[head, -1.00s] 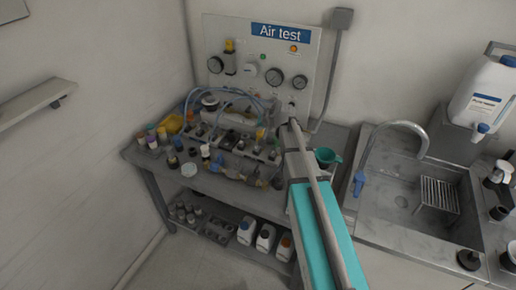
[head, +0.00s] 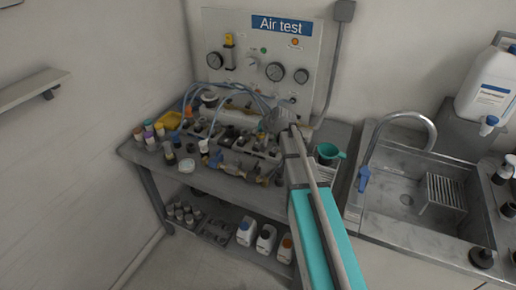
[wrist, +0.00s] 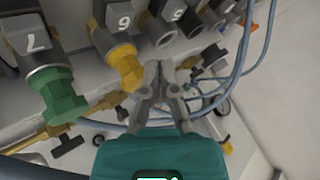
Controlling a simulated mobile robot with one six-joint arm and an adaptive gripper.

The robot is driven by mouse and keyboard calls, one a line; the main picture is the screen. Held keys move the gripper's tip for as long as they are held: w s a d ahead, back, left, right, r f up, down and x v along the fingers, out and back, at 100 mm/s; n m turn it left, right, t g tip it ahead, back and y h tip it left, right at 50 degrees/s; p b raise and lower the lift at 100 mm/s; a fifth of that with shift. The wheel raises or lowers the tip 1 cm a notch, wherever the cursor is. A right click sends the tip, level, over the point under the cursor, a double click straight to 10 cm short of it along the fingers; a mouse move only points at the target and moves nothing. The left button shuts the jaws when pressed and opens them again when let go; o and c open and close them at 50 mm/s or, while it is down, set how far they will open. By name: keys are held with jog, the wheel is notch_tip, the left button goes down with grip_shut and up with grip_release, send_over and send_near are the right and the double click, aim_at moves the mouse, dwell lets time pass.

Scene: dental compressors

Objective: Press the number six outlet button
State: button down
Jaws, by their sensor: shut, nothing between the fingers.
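The number six outlet (wrist: 123,22) shows in the wrist view as a dark block with a white 6 on its face and a yellow fitting (wrist: 123,68) below it. My gripper (wrist: 160,68) is shut and empty. In the picture its tips lie just right of the yellow fitting and below right of the 6. I cannot tell if they touch anything. In the head view my gripper (head: 275,120) is over the right end of the outlet row on the bench, where the 6 is too small to read.
The number seven outlet (wrist: 32,38) with a green fitting is to the left, and the five outlet (wrist: 177,12) to the right. Blue hoses (wrist: 245,60) curve close by on the right. The Air test panel (head: 230,35) stands behind; a green funnel (head: 328,152) is near my arm.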

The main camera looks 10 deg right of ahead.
aim_at(257, 144)
jog(key=shift+f+b, duration=1.3)
jog(key=shift+f, duration=0.35)
jog(key=shift+f+b, duration=0.9)
dwell(1.4)
jog(key=shift+r, duration=0.15)
jog(key=shift+r+p, duration=0.8)
jog(key=shift+p, duration=0.15)
jog(key=shift+r, duration=0.1)
jog(key=shift+r+p, duration=2.4)
jog(key=shift+p, duration=0.1)
